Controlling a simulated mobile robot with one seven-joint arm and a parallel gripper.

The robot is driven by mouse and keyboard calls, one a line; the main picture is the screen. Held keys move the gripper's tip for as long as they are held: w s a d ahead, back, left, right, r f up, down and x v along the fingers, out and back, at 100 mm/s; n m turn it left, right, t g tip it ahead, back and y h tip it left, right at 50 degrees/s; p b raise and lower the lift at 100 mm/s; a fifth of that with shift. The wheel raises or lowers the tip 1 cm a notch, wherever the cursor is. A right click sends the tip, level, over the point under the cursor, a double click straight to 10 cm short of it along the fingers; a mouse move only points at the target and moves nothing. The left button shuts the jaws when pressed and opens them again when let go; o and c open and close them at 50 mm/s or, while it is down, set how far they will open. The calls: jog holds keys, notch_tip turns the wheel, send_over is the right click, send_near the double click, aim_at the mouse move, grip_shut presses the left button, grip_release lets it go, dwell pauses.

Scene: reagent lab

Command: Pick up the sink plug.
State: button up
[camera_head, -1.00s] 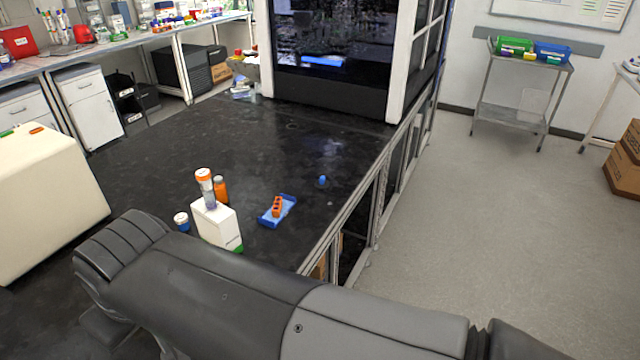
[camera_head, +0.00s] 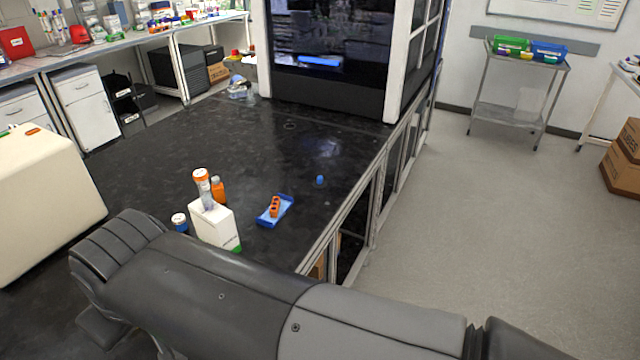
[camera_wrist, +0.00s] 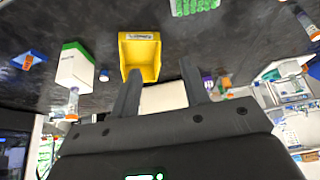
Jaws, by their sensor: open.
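I cannot make out a sink plug for certain in either view. A small blue piece (camera_head: 320,180) stands alone on the black bench in the head view, near its right edge; it is too small to tell what it is. My gripper (camera_wrist: 160,67) shows in the wrist view with its two fingers apart and nothing between them. A yellow bin (camera_wrist: 140,38) lies beyond the fingers, apart from them. In the head view my arm crosses the foreground and the gripper is out of sight.
A white box (camera_head: 214,224), an orange-capped tube (camera_head: 202,180), an orange bottle (camera_head: 218,189) and a blue tray (camera_head: 283,208) with an orange rack stand on the black bench (camera_head: 240,135). The wrist view also shows a green rack (camera_wrist: 195,5). The bench's middle is clear.

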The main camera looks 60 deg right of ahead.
notch_tip(320, 180, up, 6)
jog(key=w, duration=0.1)
jog(key=w+d+r+m+h, duration=0.1)
jog(key=w+d+r+m, duration=0.25)
jog(key=w+d, duration=0.45)
jog(key=w+d+r+m+h, duration=0.1)
jog(key=w+d+r+m, duration=0.3)
jog(key=d, duration=0.7)
jog(key=m+g+h, duration=0.2)
jog(key=m+g, duration=0.3)
jog(key=m, duration=0.3)
send_over(320, 177)
jog(key=s+a, duration=0.1)
jog(key=a, duration=0.2)
notch_tip(320, 177, down, 34)
jog(key=shift+f, duration=0.1)
jog(key=shift+h, duration=0.3)
jog(key=shift+w+x, duration=0.15)
jog(key=shift+x, duration=1.35)
jog(key=shift+w+x, duration=0.2)
jog(key=shift+x, duration=1.3)
jog(key=shift+d, duration=0.1)
